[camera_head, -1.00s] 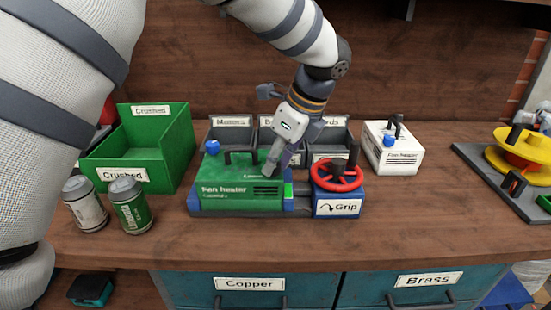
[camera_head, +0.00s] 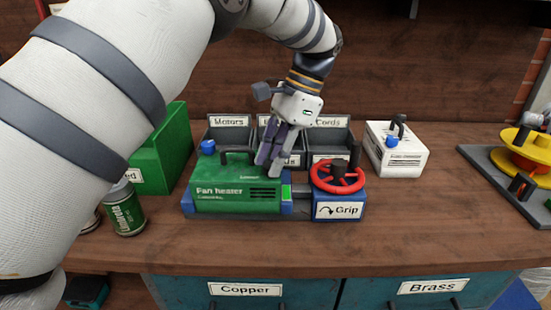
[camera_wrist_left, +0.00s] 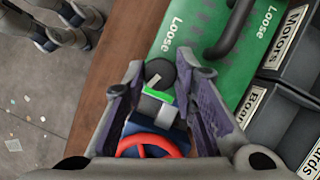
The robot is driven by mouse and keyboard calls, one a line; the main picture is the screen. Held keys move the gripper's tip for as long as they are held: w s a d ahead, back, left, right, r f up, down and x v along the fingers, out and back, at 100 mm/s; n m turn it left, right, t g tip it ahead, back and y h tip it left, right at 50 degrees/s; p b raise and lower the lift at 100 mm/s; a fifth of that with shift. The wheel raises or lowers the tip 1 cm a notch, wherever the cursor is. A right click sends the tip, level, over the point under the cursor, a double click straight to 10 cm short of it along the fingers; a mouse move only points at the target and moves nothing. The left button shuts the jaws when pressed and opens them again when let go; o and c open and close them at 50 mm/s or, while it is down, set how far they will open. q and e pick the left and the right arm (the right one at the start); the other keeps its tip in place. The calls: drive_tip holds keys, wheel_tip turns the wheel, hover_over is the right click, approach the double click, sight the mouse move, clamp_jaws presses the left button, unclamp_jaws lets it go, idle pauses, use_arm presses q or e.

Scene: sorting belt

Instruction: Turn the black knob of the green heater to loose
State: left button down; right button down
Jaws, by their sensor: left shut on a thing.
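The green heater (camera_head: 235,197), labelled "Fan heater", sits on the bench in a blue clamp (camera_head: 350,195) with a red wheel (camera_head: 337,178). My left gripper (camera_head: 266,170) points down at the heater's right end. In the left wrist view its fingertips (camera_wrist_left: 160,68) are shut on the black knob (camera_wrist_left: 161,76), one on each side. A pale pointer mark shows on the knob. "Loose" labels show on the heater's green top (camera_wrist_left: 178,35). In the head view the fingers hide the knob. My right gripper is not in view.
Grey bins (camera_head: 230,135) stand behind the heater, and a black handle (camera_head: 238,150) rises from its top. A white heater (camera_head: 395,155) is at the right. A green crate (camera_head: 165,155) and cans (camera_head: 125,210) are at the left. The bench front (camera_head: 400,235) is clear.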

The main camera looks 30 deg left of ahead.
use_arm(q)
drive_tip(key=n+h, duration=0.1)
drive_tip(key=n, duration=0.1)
drive_tip(key=n+g, duration=0.1)
drive_tip(key=n, duration=0.1)
drive_tip(key=shift+a+f+n+h, duration=0.1)
drive_tip(key=shift+f+n+h, duration=0.05)
drive_tip(key=shift+n+h, duration=0.2)
drive_tip(key=n+h, duration=0.1)
drive_tip(key=n, duration=0.2)
drive_tip(key=shift+a+n+h, duration=0.1)
drive_tip(key=shift+n+h, duration=0.15)
drive_tip(key=n, duration=0.1)
drive_tip(key=n+h, duration=0.1)
drive_tip(key=n, duration=0.1)
drive_tip(key=shift+a+r+n, duration=0.1)
drive_tip(key=shift+r+n, duration=0.1)
drive_tip(key=shift+n, duration=0.1)
drive_tip(key=shift+s+n+t+h+p, duration=0.1)
drive_tip(key=shift+n+t+h+p, duration=0.55)
drive_tip(key=shift+n, duration=1.35)
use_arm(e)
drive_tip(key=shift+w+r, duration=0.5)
use_arm(q)
drive_tip(key=shift+h, duration=0.25)
drive_tip(key=c, duration=1.3)
unclamp_jaws()
